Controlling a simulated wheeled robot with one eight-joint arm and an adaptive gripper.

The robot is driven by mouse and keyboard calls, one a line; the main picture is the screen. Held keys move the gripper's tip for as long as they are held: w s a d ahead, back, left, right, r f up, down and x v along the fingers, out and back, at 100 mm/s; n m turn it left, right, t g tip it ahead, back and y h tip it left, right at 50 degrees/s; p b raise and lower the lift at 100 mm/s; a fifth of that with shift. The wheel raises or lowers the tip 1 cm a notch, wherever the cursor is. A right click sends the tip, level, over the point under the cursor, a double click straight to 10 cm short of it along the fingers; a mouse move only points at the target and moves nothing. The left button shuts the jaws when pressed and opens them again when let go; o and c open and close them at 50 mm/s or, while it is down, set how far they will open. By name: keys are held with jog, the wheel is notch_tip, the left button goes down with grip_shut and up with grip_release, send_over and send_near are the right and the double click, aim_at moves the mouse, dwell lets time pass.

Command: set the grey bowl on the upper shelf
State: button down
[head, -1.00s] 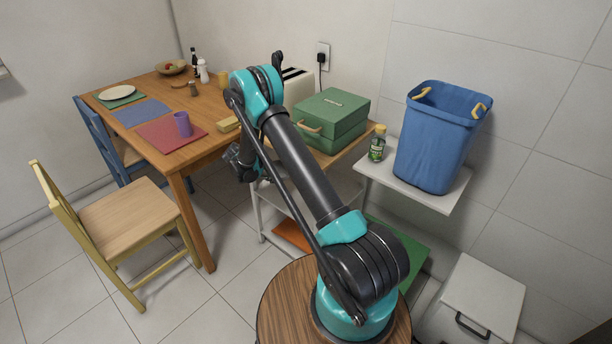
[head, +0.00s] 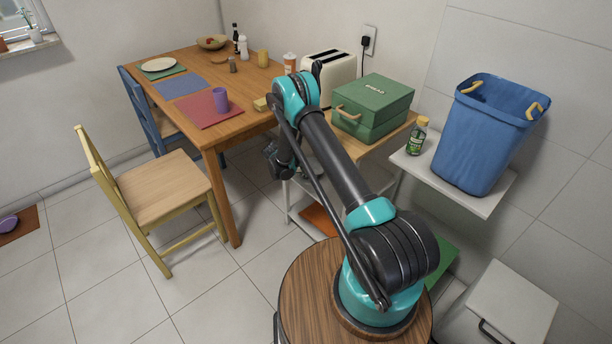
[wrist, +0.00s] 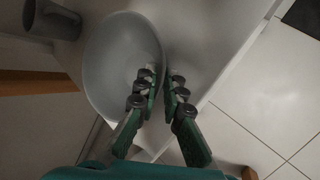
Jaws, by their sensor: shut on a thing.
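The grey bowl (wrist: 112,65) shows in the wrist view, with its open side toward the camera. My gripper (wrist: 161,76) is shut on its right rim, one finger inside the bowl and one outside. A pale surface lies beneath the bowl; I cannot tell whether the bowl touches it.
A grey mug (wrist: 50,20) stands near the bowl. The trolley (head: 385,152) carries a green box (head: 372,105) and toaster (head: 328,70). A white wall shelf (head: 440,178) holds a blue bin (head: 488,135) and green bottle (head: 417,137).

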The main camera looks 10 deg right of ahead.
jog(key=shift+w+f, duration=0.1)
jog(key=shift+w, duration=0.1)
jog(key=c, duration=1.6)
grip_release()
jog(key=shift+d+f, duration=0.1)
jog(key=shift+c, duration=0.2)
jog(key=shift+a+r, duration=0.2)
jog(key=shift+r, duration=0.25)
jog(key=v, duration=1.1)
jog(key=shift+a+r, duration=0.15)
